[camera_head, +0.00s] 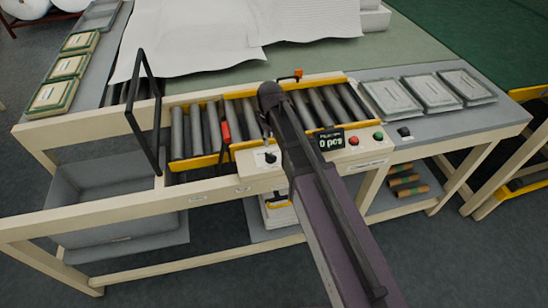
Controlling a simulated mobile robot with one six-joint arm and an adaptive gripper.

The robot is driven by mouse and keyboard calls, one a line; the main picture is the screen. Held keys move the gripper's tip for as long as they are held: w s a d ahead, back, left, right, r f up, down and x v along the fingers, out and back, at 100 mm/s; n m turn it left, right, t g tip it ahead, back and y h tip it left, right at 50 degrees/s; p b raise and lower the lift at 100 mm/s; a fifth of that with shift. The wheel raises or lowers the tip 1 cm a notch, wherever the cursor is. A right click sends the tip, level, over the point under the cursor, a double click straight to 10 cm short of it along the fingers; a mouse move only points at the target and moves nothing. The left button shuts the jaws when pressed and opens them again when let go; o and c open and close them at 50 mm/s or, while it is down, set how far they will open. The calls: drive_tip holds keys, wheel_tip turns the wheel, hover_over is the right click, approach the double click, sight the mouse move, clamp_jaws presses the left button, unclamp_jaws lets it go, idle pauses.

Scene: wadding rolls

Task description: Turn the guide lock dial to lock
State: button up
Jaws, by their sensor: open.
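A black dial (270,157) sits on a pale plate on the cream front panel (255,172) of the roller table. Another black knob (404,131) is on the grey right-hand top; I cannot read the labels of either. My arm reaches up from the lower right over the panel. My gripper (266,128) shows only as a small dark part left of my arm link, a little above the black dial in the picture. Most of it is hidden behind the link. It is open, and I see nothing held. I cannot tell whether it touches the dial.
Rollers (196,130) lie between yellow rails, with a red-handled lever (225,133) and an orange knob (298,75). A black frame (147,110) stands upright at left. A counter display (330,140) and red and green buttons are right of my arm. White wadding (190,40) covers the back.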

sight(271, 154)
drive_tip(key=shift+f+b, duration=3.7)
drive_tip(key=shift+f, duration=0.3)
